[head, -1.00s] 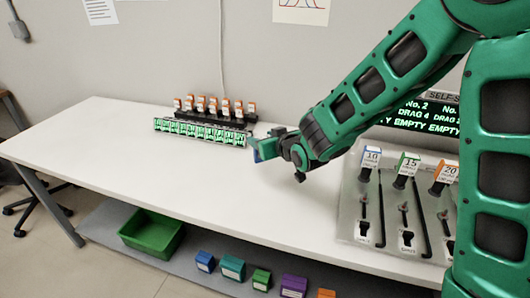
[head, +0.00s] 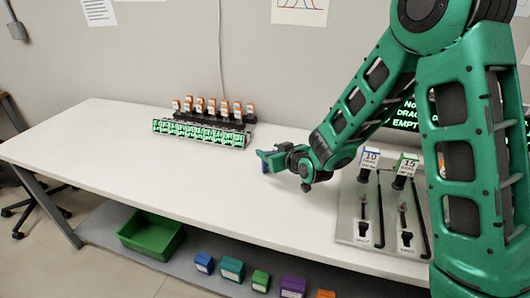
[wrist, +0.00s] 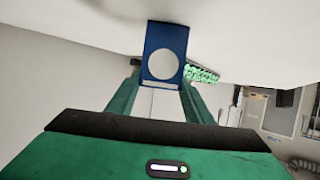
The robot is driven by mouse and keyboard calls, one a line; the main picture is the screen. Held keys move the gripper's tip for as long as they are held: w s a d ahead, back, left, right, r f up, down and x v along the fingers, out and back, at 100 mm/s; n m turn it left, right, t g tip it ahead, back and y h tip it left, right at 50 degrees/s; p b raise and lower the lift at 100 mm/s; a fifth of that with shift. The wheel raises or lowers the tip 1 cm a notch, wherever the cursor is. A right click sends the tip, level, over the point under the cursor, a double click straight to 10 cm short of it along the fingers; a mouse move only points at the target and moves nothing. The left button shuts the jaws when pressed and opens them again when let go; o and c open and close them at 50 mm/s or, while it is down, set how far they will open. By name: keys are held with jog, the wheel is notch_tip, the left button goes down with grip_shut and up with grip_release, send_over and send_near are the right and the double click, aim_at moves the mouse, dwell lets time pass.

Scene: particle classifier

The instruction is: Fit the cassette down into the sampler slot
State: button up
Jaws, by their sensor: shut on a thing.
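My gripper (head: 272,158) is shut on a blue cassette (head: 265,166) and holds it over the middle of the white table. In the wrist view the cassette (wrist: 165,34) is a flat blue plate with a round hole and a pale strip near its lower edge, held between the green fingers (wrist: 160,92). A grey board (head: 350,212) with upright blue 10 and green 15 tags stands on the table at the right. I cannot tell where the sampler slot is; my arm hides part of that area.
A rack with green lit cells (head: 195,133) and orange-topped pieces (head: 212,106) stands at the back of the white table (head: 110,150). The table's middle is clear. Below are a green bin (head: 150,234) and several coloured blocks (head: 232,268) on a shelf.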

jog(key=o, duration=1.1)
jog(key=v, duration=1.1)
jog(key=shift+s+d+r, duration=0.1)
jog(key=shift+d+r, duration=0.05)
jog(key=shift+d, duration=0.1)
